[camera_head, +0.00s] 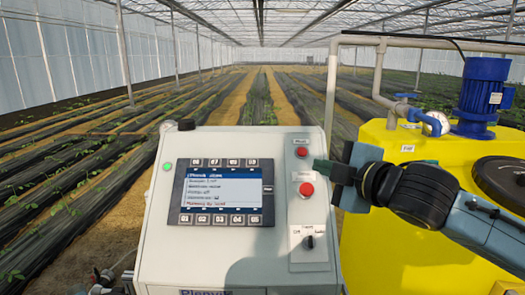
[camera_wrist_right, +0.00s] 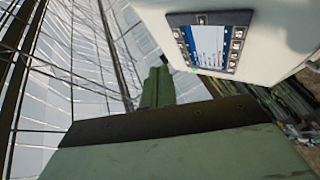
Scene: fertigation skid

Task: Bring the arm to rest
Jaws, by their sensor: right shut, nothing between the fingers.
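My right arm comes in from the right in the head view. Its gripper (camera_head: 322,166) points left, in front of the right side of the white control cabinet (camera_head: 235,258). The green fingers are shut with nothing between them; they also show together in the wrist view (camera_wrist_right: 157,88). In the head view the fingertips lie between the upper red button (camera_head: 302,152) and the lower red button (camera_head: 307,190), a little to their right. I cannot tell the gap to the cabinet face. My left gripper is not in view.
The cabinet has a lit screen (camera_head: 223,190), a green lamp (camera_head: 167,167) and a rotary switch (camera_head: 308,242). A yellow tank (camera_head: 380,255) with a blue motor (camera_head: 484,97) stands behind my right arm. Grey pipework (camera_head: 378,70) rises behind the cabinet. Planted rows stretch beyond.

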